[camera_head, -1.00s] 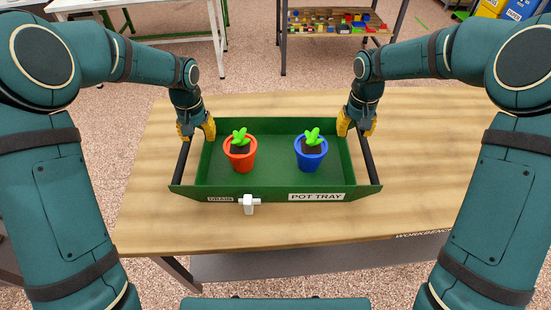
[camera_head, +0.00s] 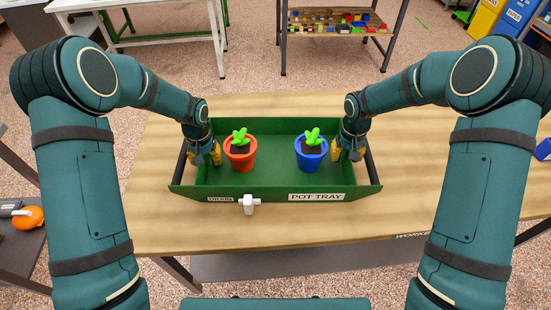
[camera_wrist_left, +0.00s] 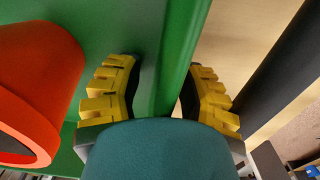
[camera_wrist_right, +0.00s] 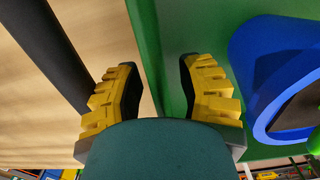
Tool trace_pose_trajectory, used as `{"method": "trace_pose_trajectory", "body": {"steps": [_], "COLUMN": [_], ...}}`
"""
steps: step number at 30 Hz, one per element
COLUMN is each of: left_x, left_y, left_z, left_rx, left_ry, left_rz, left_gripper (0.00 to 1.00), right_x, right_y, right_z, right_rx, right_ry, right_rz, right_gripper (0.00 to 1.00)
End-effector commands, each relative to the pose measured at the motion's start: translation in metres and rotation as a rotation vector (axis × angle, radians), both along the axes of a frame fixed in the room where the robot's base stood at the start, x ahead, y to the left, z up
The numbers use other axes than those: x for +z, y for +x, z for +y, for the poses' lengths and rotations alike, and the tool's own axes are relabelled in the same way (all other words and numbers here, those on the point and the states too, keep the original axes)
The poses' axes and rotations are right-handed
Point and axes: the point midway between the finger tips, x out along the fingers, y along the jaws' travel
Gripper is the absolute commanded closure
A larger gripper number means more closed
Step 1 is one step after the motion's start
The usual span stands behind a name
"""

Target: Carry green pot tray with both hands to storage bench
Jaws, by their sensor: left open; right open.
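The green pot tray (camera_head: 275,178) rests on the wooden workbench, with a dark handle bar along each short side and a white drain tap on the front. A red pot (camera_head: 240,158) and a blue pot (camera_head: 310,158), each with a green plant, stand in it. My left gripper (camera_head: 206,157) is open at the tray's left wall; in the left wrist view its yellow fingers (camera_wrist_left: 155,90) sit on either side of the wall. My right gripper (camera_head: 346,152) is open at the right wall, its fingers (camera_wrist_right: 155,90) likewise on either side. The dark bars lie outside both grippers.
The workbench (camera_head: 430,190) has free wood on both sides of the tray. A white table (camera_head: 150,8) and a shelf with colourful bins (camera_head: 335,25) stand behind. An orange object (camera_head: 27,217) lies on a dark surface at far left.

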Motion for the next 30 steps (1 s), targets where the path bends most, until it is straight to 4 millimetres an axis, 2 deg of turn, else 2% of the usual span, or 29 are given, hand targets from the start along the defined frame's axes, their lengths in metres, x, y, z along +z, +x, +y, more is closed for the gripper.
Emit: {"method": "trace_pose_trajectory", "body": {"steps": [2,3,6,23,30], "left_x": [0.0,0.0,0.0,0.001,0.01], "left_y": [0.0,0.0,0.0,0.0,0.0], "left_z": [0.0,0.0,0.0,0.0,0.0], "left_rx": [0.0,0.0,0.0,0.0,0.0], "left_ry": [0.0,0.0,0.0,0.0,0.0], "left_rz": [0.0,0.0,0.0,-0.002,-0.001], "left_gripper": [0.62,0.66,1.0,1.0,1.0], "right_x": [0.0,0.0,0.0,0.001,0.01], "right_y": [0.0,0.0,0.0,0.0,0.0], "right_z": [0.0,0.0,0.0,0.0,0.0], "right_rx": [-0.001,-0.001,-0.001,0.0,0.0], "right_ry": [0.0,0.0,0.0,0.0,0.0], "right_rz": [0.001,0.001,0.0,-0.001,-0.001], "right_gripper": [0.62,0.66,1.0,1.0,1.0]}}
